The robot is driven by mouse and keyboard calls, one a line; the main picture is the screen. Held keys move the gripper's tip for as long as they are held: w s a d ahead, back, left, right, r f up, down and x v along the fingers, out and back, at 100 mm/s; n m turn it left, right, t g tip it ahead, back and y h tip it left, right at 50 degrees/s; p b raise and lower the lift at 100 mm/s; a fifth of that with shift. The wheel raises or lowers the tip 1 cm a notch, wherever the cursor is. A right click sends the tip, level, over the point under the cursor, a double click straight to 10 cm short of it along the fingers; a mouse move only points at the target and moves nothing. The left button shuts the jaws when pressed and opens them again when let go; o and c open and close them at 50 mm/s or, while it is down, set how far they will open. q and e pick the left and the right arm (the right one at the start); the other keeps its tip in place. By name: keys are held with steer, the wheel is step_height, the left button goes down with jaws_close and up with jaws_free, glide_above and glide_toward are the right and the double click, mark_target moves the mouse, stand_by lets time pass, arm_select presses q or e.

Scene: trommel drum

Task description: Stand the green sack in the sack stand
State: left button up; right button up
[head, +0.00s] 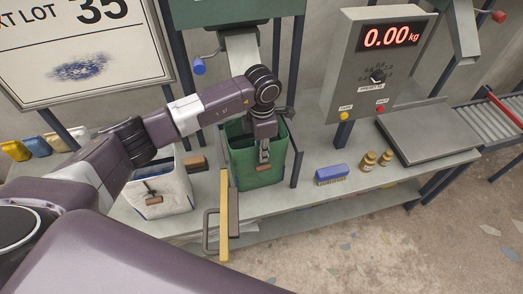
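The green sack (243,168) stands upright and open-topped on the grey bench, below a chute (243,52). Dark upright posts, one of them (297,158) just right of the sack, look like the sack stand; how the sack sits against them is partly hidden. My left arm reaches in from the left, and my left gripper (264,151) points down at the sack's front upper side. A small wooden toggle (264,169) shows just below the fingers. The fingers are too small to tell whether they are open, shut or holding anything. My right gripper is not in view.
A white sack (170,192) stands on the bench to the left. A yellow bar (224,222) juts forward past the bench edge. A 0.00 kg display (391,35) stands behind.

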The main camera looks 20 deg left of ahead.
arm_select(q)
steer(key=shift+o, duration=0.2)
steer(key=shift+s+f, duration=0.15)
steer(key=shift+f, duration=0.05)
step_height(320, 180, up, 12)
steer(key=shift+r, duration=0.15)
steer(key=shift+d, duration=0.1)
